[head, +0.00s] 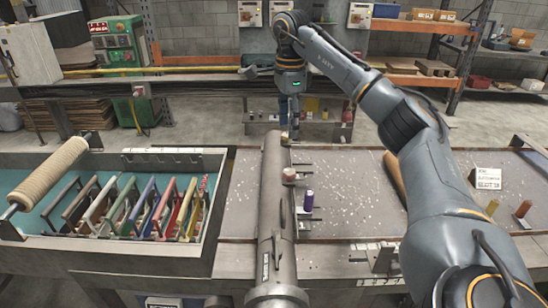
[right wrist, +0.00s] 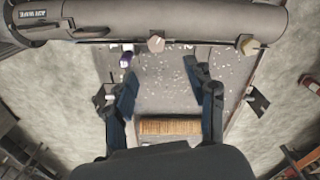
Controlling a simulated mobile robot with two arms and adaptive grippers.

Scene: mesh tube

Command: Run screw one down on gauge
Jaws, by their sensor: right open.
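A long grey tube (head: 272,200) runs front to back across the bench; it also crosses the top of the right wrist view (right wrist: 190,18). A pale pinkish knob (head: 289,174) stands at its right side and shows below it in the right wrist view (right wrist: 156,43). A yellowish knob (head: 284,137) is farther back and also shows in the right wrist view (right wrist: 249,46). Which is screw one, I cannot tell. My right gripper (right wrist: 165,80) is open and empty, its fingers apart and short of the tube. My left gripper is not in view.
A purple cylinder (head: 309,200) stands right of the tube. A tray (head: 222,200) at left holds several coloured frames. The speckled bench top (head: 345,200) is mostly clear.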

